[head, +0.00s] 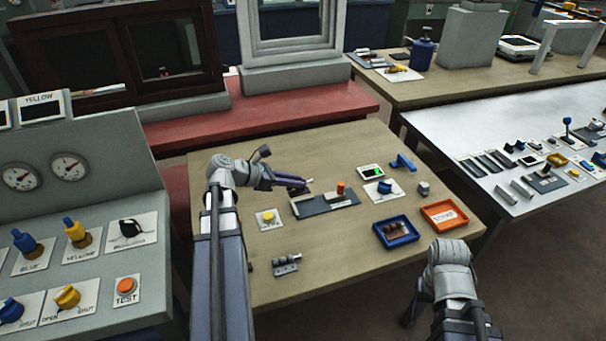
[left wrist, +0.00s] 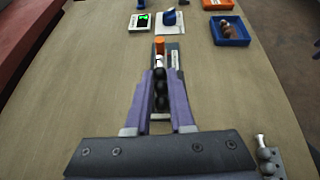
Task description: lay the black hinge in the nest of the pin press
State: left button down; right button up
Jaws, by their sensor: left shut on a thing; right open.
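My left gripper (head: 299,187) is shut on the black hinge (left wrist: 160,92), whose dark rounded knuckles lie between the purple fingers in the left wrist view; a pale tip sticks out beyond them. The pin press (head: 327,203) is a dark, narrow base with an orange knob (head: 340,188) on the table. The hinge is over or just behind the press's left end. I cannot tell whether it touches the press, and the nest is largely hidden by the hinge and fingers. My right gripper (head: 412,308) is open at the table's front right, mostly hidden by its arm.
A yellow button plate (head: 268,219) and a grey hinge-like part (head: 286,264) lie left and in front of the press. A blue tray (head: 378,237) with brown pieces, an orange tray (head: 440,226) and a blue-knobbed switch (head: 383,189) stand to the right.

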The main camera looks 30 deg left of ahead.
aim_at(311, 179)
pick_arm(q)
jog(key=w+d, duration=0.1)
jog(key=w+d+m, duration=0.1)
jog(key=w, duration=0.1)
jog(key=shift+w+d+f+g+h, duration=0.1)
jog(key=shift+f+g+h, duration=0.05)
jog(key=shift+g+h, duration=0.25)
jog(key=shift+f, duration=0.1)
jog(key=shift+f+b, duration=3.8)
jog(key=shift+b, duration=0.2)
jog(key=c, duration=0.7)
grip_release()
